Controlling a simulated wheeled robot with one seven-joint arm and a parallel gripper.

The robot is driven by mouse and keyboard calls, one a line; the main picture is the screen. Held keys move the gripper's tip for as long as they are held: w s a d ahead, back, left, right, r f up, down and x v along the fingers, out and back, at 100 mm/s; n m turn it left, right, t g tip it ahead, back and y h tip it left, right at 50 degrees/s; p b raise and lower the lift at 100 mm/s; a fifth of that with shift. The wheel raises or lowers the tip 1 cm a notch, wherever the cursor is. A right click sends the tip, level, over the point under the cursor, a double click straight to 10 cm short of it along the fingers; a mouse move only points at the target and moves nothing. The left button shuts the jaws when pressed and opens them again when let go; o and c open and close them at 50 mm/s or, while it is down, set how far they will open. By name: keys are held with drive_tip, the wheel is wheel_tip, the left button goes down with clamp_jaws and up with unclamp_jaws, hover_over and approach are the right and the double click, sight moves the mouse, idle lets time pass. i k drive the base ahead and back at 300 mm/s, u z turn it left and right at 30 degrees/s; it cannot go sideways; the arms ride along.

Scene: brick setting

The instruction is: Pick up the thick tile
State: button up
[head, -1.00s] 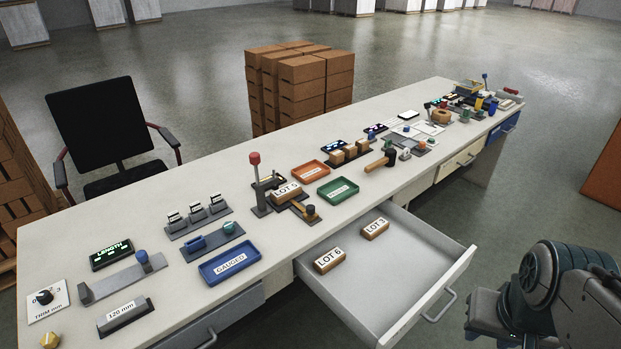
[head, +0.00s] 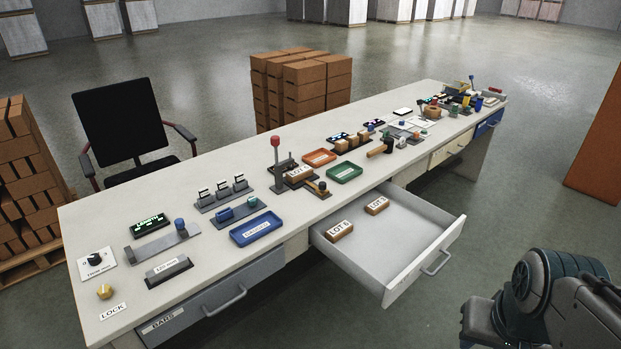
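Two brown tiles lie in the open drawer (head: 400,246): one labelled LOT 6 (head: 339,231) nearer the drawer's left side, and one (head: 377,206) farther back with a LOT label. A third tile, labelled LOT 5 (head: 298,175), sits at the grey stand with the red-knobbed lever (head: 276,150) on the bench. I cannot tell from here which tile is the thick one. Part of my arm shows at the lower right, beyond the drawer's front and apart from it. My gripper's fingers are not in view.
The long bench (head: 215,283) carries an orange tray (head: 319,157), a green tray (head: 345,172), a blue tray (head: 257,230) and several small fixtures. The drawer sticks out into the floor space. A chair (head: 120,120) and stacked boxes (head: 300,90) stand behind the bench.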

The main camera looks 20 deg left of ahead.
sight(294, 177)
drive_tip(key=z, duration=0.05)
drive_tip(key=k, duration=0.45)
drive_tip(key=u, duration=1.3)
drive_tip(key=i, duration=1.25)
drive_tip(key=z, duration=0.6)
drive_tip(key=i, duration=0.6)
drive_tip(key=z, duration=0.65)
drive_tip(key=i, duration=0.45)
